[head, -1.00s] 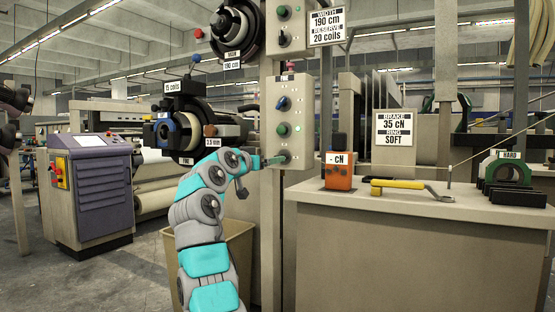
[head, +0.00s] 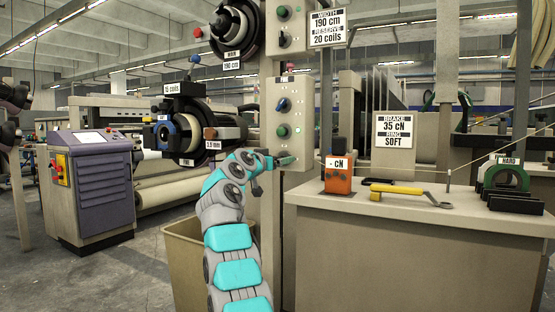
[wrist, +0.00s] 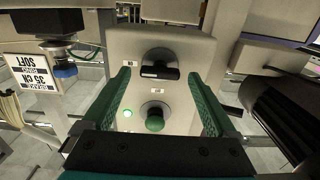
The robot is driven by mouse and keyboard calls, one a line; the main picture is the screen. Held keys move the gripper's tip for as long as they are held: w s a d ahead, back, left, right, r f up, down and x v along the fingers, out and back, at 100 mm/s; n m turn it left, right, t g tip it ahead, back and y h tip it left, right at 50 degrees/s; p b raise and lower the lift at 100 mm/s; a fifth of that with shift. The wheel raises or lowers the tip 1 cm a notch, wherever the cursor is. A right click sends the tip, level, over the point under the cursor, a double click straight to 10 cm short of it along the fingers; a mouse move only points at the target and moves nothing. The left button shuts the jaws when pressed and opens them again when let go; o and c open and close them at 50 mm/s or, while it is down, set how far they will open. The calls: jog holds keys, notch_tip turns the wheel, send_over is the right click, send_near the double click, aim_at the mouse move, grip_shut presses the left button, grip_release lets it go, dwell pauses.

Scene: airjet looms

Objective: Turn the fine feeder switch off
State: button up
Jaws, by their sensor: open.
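The lower control box (head: 302,112) on the post carries a blue knob (head: 283,104), a green knob (head: 283,131) and a lit green lamp (head: 298,129). It stands beside the lower feeder (head: 205,128), whose small label seems to read FINE. The wrist view is upside down. There a black switch (wrist: 160,73) lies crosswise above the green knob (wrist: 155,121) and lit lamp (wrist: 127,113). My gripper (wrist: 158,76) is open, its green fingers on either side of the black switch, with gaps visible. In the head view my gripper (head: 288,161) covers that switch. Contact cannot be told.
An upper feeder (head: 236,28) with its own box (head: 292,25) is above. A bench (head: 400,220) at right holds an orange -CN unit (head: 339,178) and a yellow-handled tool (head: 405,191). A beige bin (head: 185,260) stands beside my arm.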

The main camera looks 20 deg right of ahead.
jog(key=c, duration=1.4)
jog(key=shift+o, duration=0.2)
